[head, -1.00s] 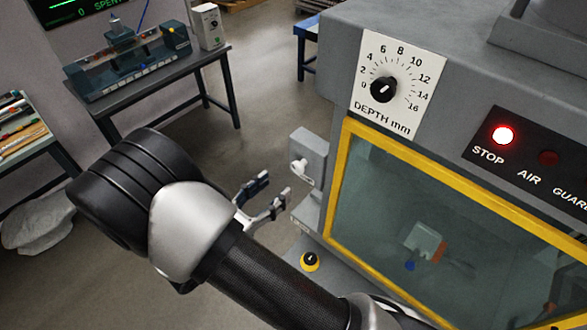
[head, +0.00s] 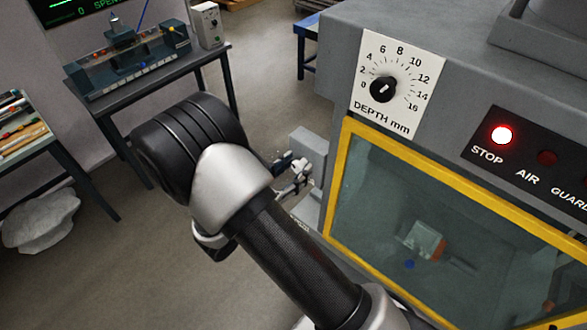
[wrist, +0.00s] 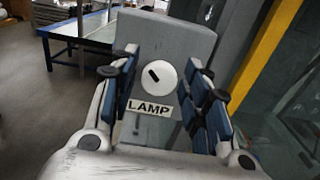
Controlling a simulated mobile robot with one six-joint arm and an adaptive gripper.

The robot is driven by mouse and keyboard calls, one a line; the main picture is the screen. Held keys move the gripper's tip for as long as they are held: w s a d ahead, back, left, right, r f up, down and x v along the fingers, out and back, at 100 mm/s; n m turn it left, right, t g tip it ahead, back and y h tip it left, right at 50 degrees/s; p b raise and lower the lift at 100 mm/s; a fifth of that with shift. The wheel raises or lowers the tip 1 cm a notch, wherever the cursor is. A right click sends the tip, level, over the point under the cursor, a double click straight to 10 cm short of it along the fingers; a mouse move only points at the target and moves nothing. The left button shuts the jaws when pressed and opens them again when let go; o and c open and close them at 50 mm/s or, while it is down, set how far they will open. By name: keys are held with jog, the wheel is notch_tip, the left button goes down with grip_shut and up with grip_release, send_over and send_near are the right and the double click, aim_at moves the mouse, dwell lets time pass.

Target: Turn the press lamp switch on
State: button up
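The lamp switch is a round white knob (wrist: 159,77) with a dark slot tilted toward the upper left. It sits on a grey box (wrist: 165,40) above a LAMP label (wrist: 150,106). In the head view the box (head: 309,146) juts from the press's left side, and my gripper (head: 296,172) largely hides the knob. In the wrist view my gripper (wrist: 160,87) is open, one finger on each side of the knob, with visible gaps. It holds nothing. I cannot tell the exact distance to the knob's face.
The grey press (head: 440,60) has a yellow-framed window (head: 410,215), a depth dial (head: 383,89) and a lit red STOP lamp (head: 502,135). A bench (head: 130,88) stands at the back left. Open floor (head: 275,70) lies between bench and press.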

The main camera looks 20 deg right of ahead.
jog(key=c, duration=0.8)
jog(key=shift+f+m+b, duration=0.1)
jog(key=shift+m+b, duration=0.2)
jog(key=shift+b, duration=0.1)
jog(key=m+b, duration=0.2)
jog(key=b, duration=0.1)
jog(key=shift+f+m, duration=0.1)
jog(key=shift+m, duration=0.3)
jog(key=m+b, duration=0.3)
jog(key=b, duration=0.1)
jog(key=shift+f+m, duration=0.1)
jog(key=shift+m, duration=0.3)
jog(key=m+b, duration=0.3)
jog(key=b, duration=0.1)
jog(key=m+b, duration=0.3)
jog(key=b, duration=0.1)
jog(key=shift+s+d+f, duration=0.1)
jog(key=shift+s+f, duration=0.05)
jog(key=m+b, duration=0.3)
jog(key=b, duration=0.1)
jog(key=shift+b, duration=0.4)
jog(key=shift+m+b, duration=0.9)
jog(key=shift+b, duration=0.2)
jog(key=shift+r, duration=0.25)
